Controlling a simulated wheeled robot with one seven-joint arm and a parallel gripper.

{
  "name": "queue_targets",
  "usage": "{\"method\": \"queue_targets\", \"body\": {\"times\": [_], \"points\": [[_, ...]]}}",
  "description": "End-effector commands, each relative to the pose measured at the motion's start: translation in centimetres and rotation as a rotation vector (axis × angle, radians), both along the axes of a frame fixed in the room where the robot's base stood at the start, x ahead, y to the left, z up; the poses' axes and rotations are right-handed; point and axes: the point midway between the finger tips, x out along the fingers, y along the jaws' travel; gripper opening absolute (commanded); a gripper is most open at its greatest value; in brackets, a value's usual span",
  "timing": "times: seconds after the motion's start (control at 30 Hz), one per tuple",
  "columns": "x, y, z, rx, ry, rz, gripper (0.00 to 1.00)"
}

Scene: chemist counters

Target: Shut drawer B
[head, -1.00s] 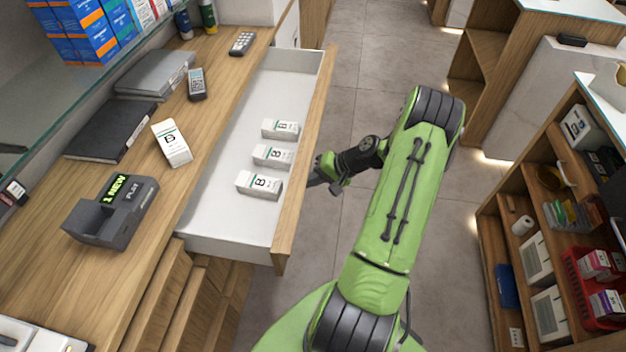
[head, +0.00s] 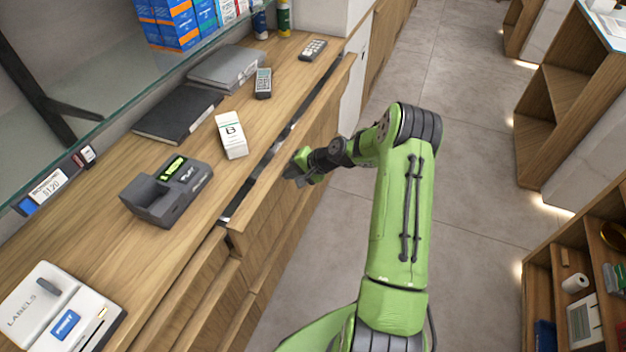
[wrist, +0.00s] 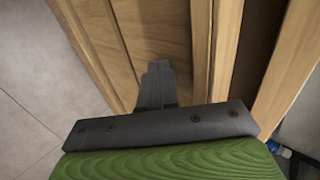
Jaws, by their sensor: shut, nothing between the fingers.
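My gripper (head: 291,170) is shut and empty, up against the outer face of the drawer front. In the wrist view my gripper (wrist: 155,82) shows its closed fingers pointing at a wooden front (wrist: 140,30); whether they touch it I cannot tell.
On the counter (head: 95,215) stand a white box marked B (head: 231,135), a grey printer-like device (head: 167,190), black and grey folders, a handheld device and a label box (head: 60,310). Shelves (head: 580,270) stand at the right. The tiled floor (head: 450,200) between is clear.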

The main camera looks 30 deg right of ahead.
Motion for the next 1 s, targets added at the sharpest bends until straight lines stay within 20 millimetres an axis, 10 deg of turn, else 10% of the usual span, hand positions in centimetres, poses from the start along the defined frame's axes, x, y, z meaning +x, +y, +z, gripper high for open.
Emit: {"method": "queue_targets", "body": {"times": [1.0], "points": [[3.6, 2.8, 0.2, 0.002, -0.007, 0.003, 0.00]]}}
